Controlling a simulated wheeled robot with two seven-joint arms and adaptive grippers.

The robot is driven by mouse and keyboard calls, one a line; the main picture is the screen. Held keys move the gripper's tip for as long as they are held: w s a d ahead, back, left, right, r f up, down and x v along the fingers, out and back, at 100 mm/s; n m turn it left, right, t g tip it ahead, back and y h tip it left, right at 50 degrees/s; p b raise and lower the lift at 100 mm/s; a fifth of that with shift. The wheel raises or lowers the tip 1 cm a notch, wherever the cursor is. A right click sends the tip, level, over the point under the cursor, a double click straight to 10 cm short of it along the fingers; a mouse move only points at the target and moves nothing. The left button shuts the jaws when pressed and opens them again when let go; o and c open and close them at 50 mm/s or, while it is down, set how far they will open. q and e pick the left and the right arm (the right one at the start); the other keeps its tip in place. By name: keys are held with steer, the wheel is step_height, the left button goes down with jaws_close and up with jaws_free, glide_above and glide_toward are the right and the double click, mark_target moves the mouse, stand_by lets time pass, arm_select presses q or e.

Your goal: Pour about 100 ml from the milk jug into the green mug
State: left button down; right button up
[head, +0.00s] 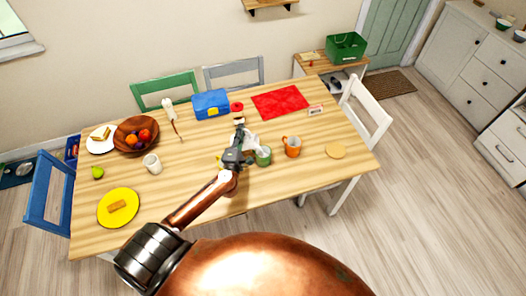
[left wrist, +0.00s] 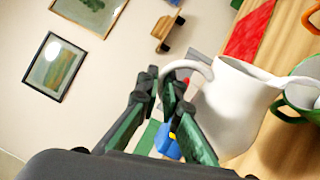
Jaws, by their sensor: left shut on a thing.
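The white milk jug (left wrist: 232,108) fills the middle right of the left wrist view. My left gripper (left wrist: 172,82) is shut on its handle. The jug looks tilted, its spout pointing right towards the green mug (left wrist: 292,108). In the head view the jug (head: 251,141) is partly hidden by my left gripper (head: 240,147), just behind and left of the green mug (head: 263,156). The spout is close to the mug's rim; whether they touch, I cannot tell. No milk stream shows, and the mug's milk level cannot be read. My right gripper is not in view.
An orange mug (head: 291,146) stands right of the green mug. A white cup (head: 152,163), fruit bowl (head: 128,145) and yellow plate (head: 104,213) are on the left. A blue lunch box (head: 208,104) and red cloth (head: 280,101) lie behind. The table's front right is mostly clear.

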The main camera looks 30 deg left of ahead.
mark_target(231, 136)
arm_select(q)
steer(key=shift+w+d+r, duration=0.1)
steer(key=shift+r, duration=0.05)
steer(key=shift+s+a+f+n+b, duration=0.3)
steer(key=shift+a+f+b, duration=0.3)
steer(key=shift+b, duration=0.45)
steer(key=a+f+n, duration=0.2)
steer(key=n, duration=0.1)
steer(key=shift+s+a, duration=0.15)
steer(key=shift+s, duration=0.25)
steer(key=shift+a+f+n+b, duration=0.15)
steer(key=shift+a+n+b, duration=0.15)
steer(key=shift+n, duration=0.4)
steer(key=shift+s+a+f+n+g+y+b, duration=0.15)
steer(key=shift+a+f+n+y+b, duration=0.1)
steer(key=shift+f+n, duration=0.25)
steer(key=shift+s+a+f+n+g+y+b, duration=0.1)
steer(key=shift+a+f+n+g+y+b, duration=0.1)
steer(key=shift+f+n, duration=0.25)
steer(key=shift+a+r+n, duration=0.2)
steer(key=shift+a+n, duration=0.05)
steer(key=shift+n, duration=0.2)
steer(key=shift+a+p, duration=0.1)
steer(key=shift+p, duration=0.2)
